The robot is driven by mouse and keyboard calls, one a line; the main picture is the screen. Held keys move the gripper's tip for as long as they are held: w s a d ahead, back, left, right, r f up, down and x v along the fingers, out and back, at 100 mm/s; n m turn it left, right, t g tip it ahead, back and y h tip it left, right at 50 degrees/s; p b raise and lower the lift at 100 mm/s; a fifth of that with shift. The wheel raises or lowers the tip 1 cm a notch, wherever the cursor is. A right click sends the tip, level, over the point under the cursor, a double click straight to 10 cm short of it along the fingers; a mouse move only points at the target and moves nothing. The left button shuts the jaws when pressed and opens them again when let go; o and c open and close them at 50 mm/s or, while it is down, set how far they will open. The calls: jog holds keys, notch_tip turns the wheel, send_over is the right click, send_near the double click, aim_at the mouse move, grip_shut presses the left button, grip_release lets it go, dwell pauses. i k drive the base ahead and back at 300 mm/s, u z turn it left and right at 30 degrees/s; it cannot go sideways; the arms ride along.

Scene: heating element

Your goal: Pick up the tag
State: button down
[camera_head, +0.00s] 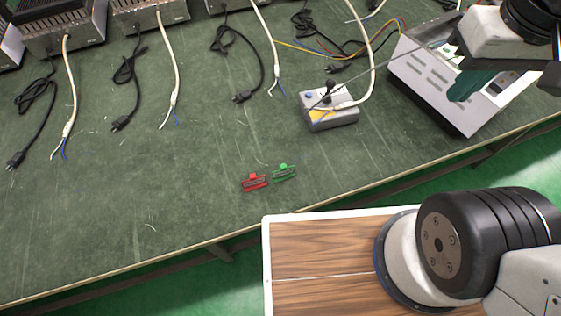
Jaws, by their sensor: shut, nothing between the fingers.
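Two small tag-like pieces lie flat on the green workbench (200,150), near its front edge. One is a red tag (254,182) with a small raised tab. The other is a green tag (284,173), just to its right. I cannot tell which of the two is meant by the task. Part of my arm shows at the upper right, well away from both tags. My gripper's fingers are not visible in this view.
A grey control box (331,117) with a black lever stands behind the tags. An open metal case (425,85) is at the right. Power supplies (62,32) with loose cables line the back. The bench left of the tags is clear.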

aim_at(255, 181)
jog(key=k, duration=1.2)
jog(key=u, duration=0.45)
jog(key=i, duration=0.35)
jog(key=u, duration=0.1)
